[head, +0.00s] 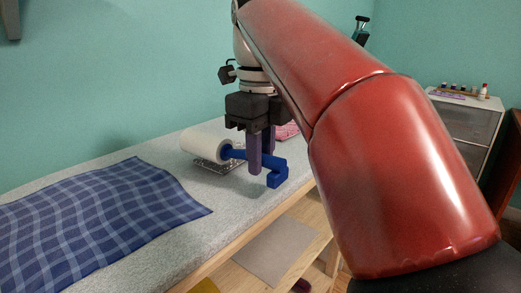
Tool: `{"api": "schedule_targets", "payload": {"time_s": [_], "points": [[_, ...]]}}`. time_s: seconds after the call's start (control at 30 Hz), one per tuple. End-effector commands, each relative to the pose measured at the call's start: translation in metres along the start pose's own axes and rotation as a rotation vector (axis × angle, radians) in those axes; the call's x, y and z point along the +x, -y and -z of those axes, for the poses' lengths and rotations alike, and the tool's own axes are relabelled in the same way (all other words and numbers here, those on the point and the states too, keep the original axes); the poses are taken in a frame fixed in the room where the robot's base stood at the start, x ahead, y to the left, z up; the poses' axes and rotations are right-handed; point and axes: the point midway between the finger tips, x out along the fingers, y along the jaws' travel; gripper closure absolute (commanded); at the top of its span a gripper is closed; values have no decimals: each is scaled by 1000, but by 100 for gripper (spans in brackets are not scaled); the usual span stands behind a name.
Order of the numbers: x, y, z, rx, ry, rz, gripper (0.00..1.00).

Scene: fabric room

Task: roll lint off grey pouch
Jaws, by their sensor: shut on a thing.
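My gripper (258,172) points down over the table and is shut on the blue handle (270,159) of a lint roller. The roller's white cylinder (205,146) extends to the left of the fingers. Below the cylinder is a small grey, wire-like or patterned flat thing (222,168) on the table; I cannot tell if the roller touches it. I cannot make out a grey pouch for certain. A pink thing (288,130) shows partly behind the gripper.
A blue checked cloth (95,220) lies flat on the left of the grey-topped table (180,245). Shelves (275,250) are below its edge. My red arm covers much of the right.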

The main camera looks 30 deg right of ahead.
Motion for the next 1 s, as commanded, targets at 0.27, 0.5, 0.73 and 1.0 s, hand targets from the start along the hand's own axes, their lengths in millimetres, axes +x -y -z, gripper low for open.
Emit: {"api": "schedule_targets", "payload": {"time_s": [0.27, 0.5, 0.73, 1.0], "points": [[1, 0, 0, 0, 1, 0, 100], [1, 0, 0, -1, 1, 0, 100], [4, 0, 0, -1, 1, 0, 100], [10, 0, 0, -1, 1, 0, 100]]}}
